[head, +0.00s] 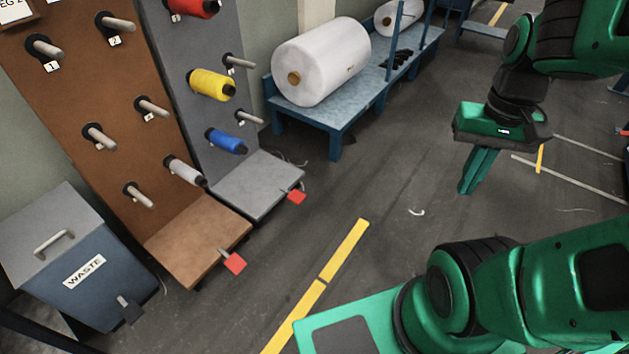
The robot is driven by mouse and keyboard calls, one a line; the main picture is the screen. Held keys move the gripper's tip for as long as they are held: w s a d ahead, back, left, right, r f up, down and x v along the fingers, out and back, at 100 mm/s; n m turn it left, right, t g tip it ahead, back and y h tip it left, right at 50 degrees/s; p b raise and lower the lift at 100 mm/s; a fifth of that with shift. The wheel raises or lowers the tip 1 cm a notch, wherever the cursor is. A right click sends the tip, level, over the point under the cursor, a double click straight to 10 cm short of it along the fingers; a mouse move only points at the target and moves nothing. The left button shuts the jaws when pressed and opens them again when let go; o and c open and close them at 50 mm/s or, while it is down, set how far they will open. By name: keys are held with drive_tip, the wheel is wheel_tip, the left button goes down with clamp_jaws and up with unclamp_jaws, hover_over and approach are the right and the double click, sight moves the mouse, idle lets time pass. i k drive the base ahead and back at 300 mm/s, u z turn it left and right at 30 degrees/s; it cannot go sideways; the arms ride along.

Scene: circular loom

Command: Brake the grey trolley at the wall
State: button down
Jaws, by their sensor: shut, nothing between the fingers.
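The grey trolley (229,98) stands at the wall, to the right of a brown trolley (64,75). It has an upright grey panel with pegs and a flat grey base. Its red pedal (296,197) sticks out at the front right of the base; whether it is up or down I cannot tell. Red, yellow (211,85) and blue (226,141) spools sit on its pegs. My gripper (466,192) is shut and empty, pointing down over open floor, well to the right of the trolley and apart from it.
The brown trolley has its own red pedal (234,263) and a grey spool (184,171). A waste bin (72,262) stands at the lower left. A blue bench (335,115) with white rolls (322,62) stands behind. The floor between the grey trolley and my gripper is mostly clear.

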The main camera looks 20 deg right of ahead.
sight(294, 195)
drive_tip(key=z, duration=0.05)
drive_tip(key=i, duration=1.5)
drive_tip(key=u, duration=0.6)
